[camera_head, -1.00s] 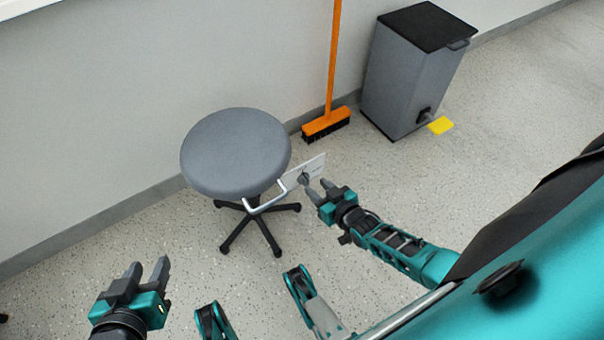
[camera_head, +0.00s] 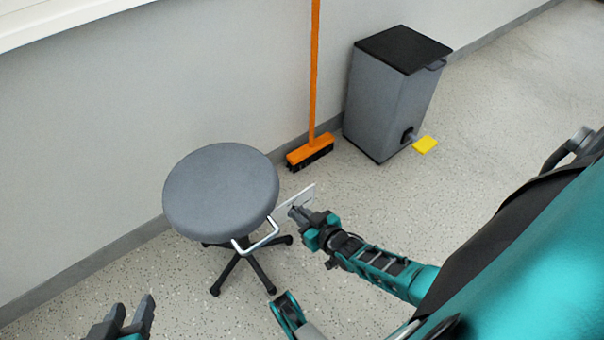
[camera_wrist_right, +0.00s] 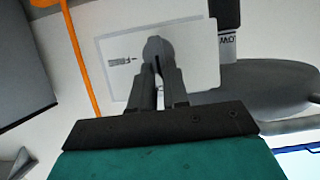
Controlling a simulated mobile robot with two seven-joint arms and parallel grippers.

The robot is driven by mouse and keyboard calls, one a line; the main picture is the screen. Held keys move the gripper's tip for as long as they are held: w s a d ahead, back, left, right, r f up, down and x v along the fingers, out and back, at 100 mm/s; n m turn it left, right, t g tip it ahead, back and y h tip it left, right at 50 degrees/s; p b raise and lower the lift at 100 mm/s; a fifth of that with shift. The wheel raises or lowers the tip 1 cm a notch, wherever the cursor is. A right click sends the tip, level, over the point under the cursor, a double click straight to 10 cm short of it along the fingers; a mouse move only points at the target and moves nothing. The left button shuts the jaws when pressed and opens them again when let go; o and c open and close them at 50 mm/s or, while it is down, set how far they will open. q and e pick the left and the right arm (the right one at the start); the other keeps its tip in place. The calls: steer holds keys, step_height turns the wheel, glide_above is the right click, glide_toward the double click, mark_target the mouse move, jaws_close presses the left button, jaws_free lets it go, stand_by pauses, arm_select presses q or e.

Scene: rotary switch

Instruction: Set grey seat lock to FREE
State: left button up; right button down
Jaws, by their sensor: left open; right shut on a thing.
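The grey round stool seat (camera_head: 220,190) stands on a dark legged base near the wall, with a silver bent bar at its front right. A white seat lock plate (camera_head: 308,195) is at its right side. In the right wrist view the plate (camera_wrist_right: 200,60) fills the middle, with small lettering that looks like FREE left of the dark grey knob (camera_wrist_right: 156,44). My right gripper (camera_head: 298,213) is shut on the knob; its fingers hide much of it, so its pointing direction is unclear. My left gripper (camera_head: 133,312) is open and empty at the bottom left.
An orange broom (camera_head: 311,155) leans against the wall behind the stool. A grey bin (camera_head: 390,100) with a black lid and yellow pedal (camera_head: 425,145) stands to its right. A dark post with a lettered white label (camera_wrist_right: 228,40) is beside the plate. Floor at right is clear.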

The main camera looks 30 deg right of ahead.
stand_by(0.4)
steer(key=shift+w+d+f+m+y, duration=0.1)
steer(key=shift+d+m+y, duration=0.3)
steer(key=shift+m+y, duration=0.6)
steer(key=shift+d+f+m+y, duration=0.1)
steer(key=shift+d+m+y, duration=0.25)
steer(key=shift+m+y, duration=0.65)
steer(key=shift+m+h, duration=0.3)
steer(key=shift+m, duration=0.1)
steer(key=c, duration=1.1)
jaws_free()
